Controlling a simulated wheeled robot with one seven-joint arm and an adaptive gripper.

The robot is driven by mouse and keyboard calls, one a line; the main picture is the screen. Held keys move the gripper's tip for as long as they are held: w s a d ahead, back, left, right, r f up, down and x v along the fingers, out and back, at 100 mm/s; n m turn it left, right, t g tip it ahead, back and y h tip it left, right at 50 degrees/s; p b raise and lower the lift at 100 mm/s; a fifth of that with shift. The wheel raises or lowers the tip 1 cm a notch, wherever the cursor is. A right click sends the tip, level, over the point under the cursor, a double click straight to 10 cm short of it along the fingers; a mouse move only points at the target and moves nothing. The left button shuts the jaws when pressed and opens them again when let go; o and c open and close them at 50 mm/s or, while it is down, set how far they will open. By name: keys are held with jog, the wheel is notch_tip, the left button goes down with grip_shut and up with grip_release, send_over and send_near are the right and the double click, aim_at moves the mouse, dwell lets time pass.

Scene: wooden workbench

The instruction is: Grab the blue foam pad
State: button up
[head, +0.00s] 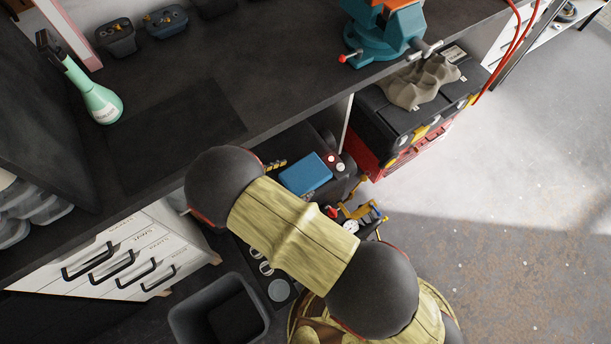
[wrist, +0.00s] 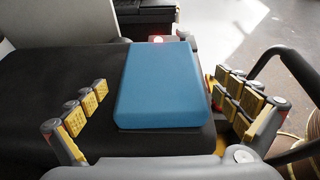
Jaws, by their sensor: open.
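The blue foam pad (wrist: 158,85) lies flat on a black surface in the middle of the wrist view. It also shows in the head view (head: 305,175), just below the workbench's front edge and beside my arm. My gripper (wrist: 160,88) is open, with one yellow-padded finger left of the pad and one right of it. There is a clear gap on the left, and the right finger is close to the pad's right edge. I cannot tell whether the fingertips reach down to the pad's height. In the head view my arm hides part of the area around the pad.
The dark workbench (head: 180,90) overhangs left of the pad and carries a green spray bottle (head: 97,100) and a teal vise (head: 385,35). A black-and-red toolbox (head: 400,120) stands right. A grey bin (head: 218,310) and white drawers (head: 120,255) are lower left. The floor at right is open.

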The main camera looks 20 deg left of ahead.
aim_at(305, 175)
jog(key=shift+x, duration=1.2)
jog(key=c, duration=1.1)
jog(key=shift+r, duration=0.1)
jog(key=shift+c, duration=0.2)
